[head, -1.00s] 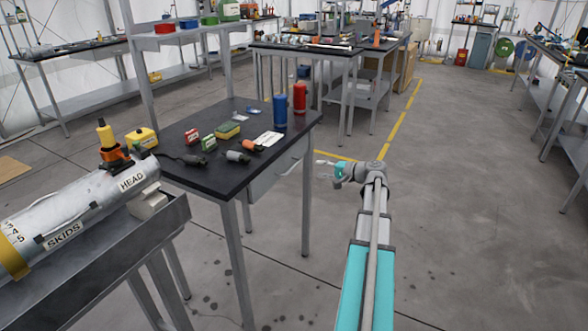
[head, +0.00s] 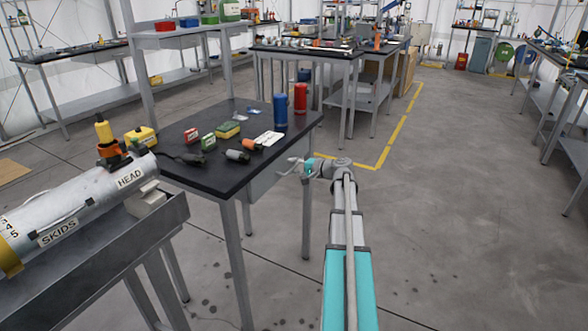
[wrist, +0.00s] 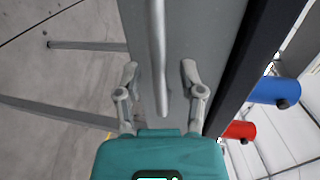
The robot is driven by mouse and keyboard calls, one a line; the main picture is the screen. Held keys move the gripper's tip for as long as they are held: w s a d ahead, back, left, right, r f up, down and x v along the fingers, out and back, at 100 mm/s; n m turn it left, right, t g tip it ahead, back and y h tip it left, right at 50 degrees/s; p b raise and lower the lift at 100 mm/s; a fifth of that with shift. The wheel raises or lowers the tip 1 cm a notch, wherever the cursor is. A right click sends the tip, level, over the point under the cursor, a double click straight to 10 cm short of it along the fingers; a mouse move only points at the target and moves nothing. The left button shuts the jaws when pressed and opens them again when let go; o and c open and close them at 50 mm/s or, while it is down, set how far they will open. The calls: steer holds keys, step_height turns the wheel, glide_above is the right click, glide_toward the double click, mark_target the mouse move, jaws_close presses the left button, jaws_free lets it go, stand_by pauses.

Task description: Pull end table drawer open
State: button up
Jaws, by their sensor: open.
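The end table (head: 215,172) has a black top and grey legs. Its grey drawer (head: 262,188) is under the top on the side facing my arm and looks shut. My gripper (head: 286,168) is at the drawer front in the head view and partly covers it. In the wrist view, the drawer front (wrist: 215,30) fills the upper middle, with a grey bar handle (wrist: 157,45) running along it. My open gripper (wrist: 160,72) has one finger on each side of the handle. I see gaps on both sides; contact is not visible.
A blue canister (head: 280,110) and a red canister (head: 300,98) stand on the tabletop near its far right corner, with several small items beside them. A bench with a silver cylinder (head: 80,205) is at left. The floor (head: 450,220) to the right is clear.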

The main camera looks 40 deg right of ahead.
jaws_close()
steer(key=shift+a, duration=0.15)
stand_by(0.4)
steer(key=shift+s, duration=0.1)
